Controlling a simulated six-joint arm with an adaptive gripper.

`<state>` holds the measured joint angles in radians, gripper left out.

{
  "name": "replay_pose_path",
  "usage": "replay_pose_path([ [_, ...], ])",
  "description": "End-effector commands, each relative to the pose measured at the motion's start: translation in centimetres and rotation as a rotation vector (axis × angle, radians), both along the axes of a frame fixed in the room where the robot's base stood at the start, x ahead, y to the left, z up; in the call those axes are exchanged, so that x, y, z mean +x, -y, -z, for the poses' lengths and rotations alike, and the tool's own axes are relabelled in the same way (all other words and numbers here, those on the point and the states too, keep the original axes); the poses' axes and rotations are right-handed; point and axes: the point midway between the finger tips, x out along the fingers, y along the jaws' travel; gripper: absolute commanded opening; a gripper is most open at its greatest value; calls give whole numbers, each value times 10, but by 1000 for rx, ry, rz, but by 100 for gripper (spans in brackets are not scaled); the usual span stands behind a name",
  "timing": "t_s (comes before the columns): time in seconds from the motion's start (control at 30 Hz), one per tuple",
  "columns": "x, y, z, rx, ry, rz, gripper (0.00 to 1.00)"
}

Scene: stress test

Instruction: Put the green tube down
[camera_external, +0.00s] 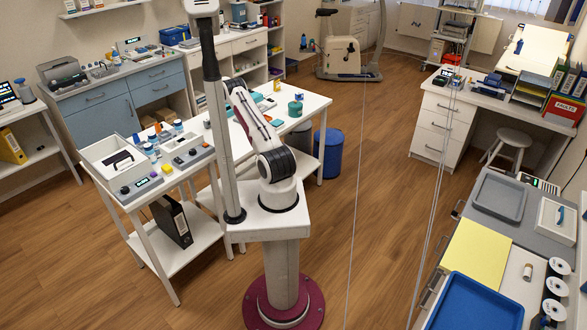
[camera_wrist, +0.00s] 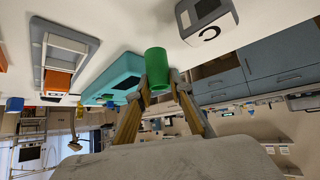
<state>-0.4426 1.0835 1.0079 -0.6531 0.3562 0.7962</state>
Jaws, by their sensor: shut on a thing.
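The green tube (camera_wrist: 156,64) is in the middle of the wrist view, where the room appears upside down. My gripper (camera_wrist: 158,82) is shut on it, one finger on each side. The tube is close to a white table surface (camera_wrist: 125,22); I cannot tell whether it touches it. In the external view I cannot make out my gripper or the tube with certainty.
A teal box (camera_wrist: 112,77) with a dark slot lies close beside the tube. A grey and white tray (camera_wrist: 52,42) with an orange item and a white box (camera_wrist: 206,20) are also near. In the external view, the white table (camera_external: 308,102) holds several small items.

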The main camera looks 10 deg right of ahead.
Motion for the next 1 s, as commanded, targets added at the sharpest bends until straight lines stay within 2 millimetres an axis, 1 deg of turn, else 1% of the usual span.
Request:
replay_pose_path([
  [0.1,0,0,15,-1,-3,-1,6],
  [0.3,0,0,29,-2,-1,-1,6],
  [0.77,0,0,33,0,-1,-1,6],
  [0.8,0,0,33,0,0,-1,28],
  [0.83,0,0,33,0,-1,-1,36],
  [0.87,0,0,33,0,-1,-1,37],
  [1.0,0,0,32,0,-1,-1,37],
])
